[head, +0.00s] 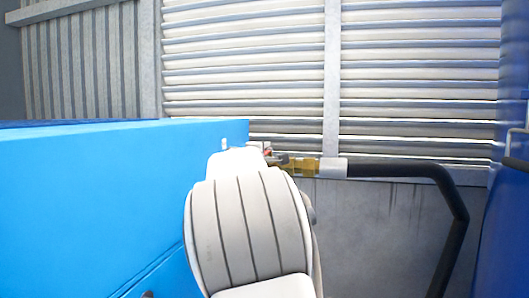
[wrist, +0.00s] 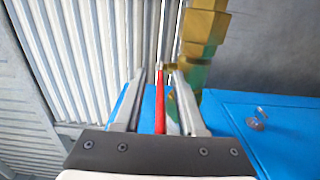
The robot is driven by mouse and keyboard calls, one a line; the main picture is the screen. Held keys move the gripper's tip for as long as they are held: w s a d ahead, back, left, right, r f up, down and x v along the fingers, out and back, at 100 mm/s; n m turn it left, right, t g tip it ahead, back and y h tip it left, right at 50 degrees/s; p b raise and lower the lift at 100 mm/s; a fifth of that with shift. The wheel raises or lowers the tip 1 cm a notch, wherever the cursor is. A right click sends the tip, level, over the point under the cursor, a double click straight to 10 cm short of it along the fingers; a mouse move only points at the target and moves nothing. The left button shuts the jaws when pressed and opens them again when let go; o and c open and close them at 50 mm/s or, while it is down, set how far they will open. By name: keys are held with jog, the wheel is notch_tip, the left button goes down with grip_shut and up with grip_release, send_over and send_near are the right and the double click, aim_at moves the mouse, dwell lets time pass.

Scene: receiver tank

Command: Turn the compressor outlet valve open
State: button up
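The compressor outlet valve shows in the wrist view as a brass body (wrist: 204,28) with a long red lever handle (wrist: 160,108). My gripper (wrist: 158,74) is open, with one finger on each side of the red handle. Gaps show between the handle and both fingers, so it does not look clamped. In the head view, the brass fitting (head: 303,167) sits just right of my arm, by the blue compressor housing's corner. Only a small bit of red shows there; my arm hides most of the valve and gripper.
The blue housing (head: 110,190) fills the left of the head view. A black hose (head: 400,168) runs right from the brass fitting and bends down. A blue tank (head: 503,225) stands at the right edge. A louvred metal wall (head: 245,65) is behind.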

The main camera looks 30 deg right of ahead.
grip_shut()
jog(key=shift+f, duration=0.2)
dwell(1.1)
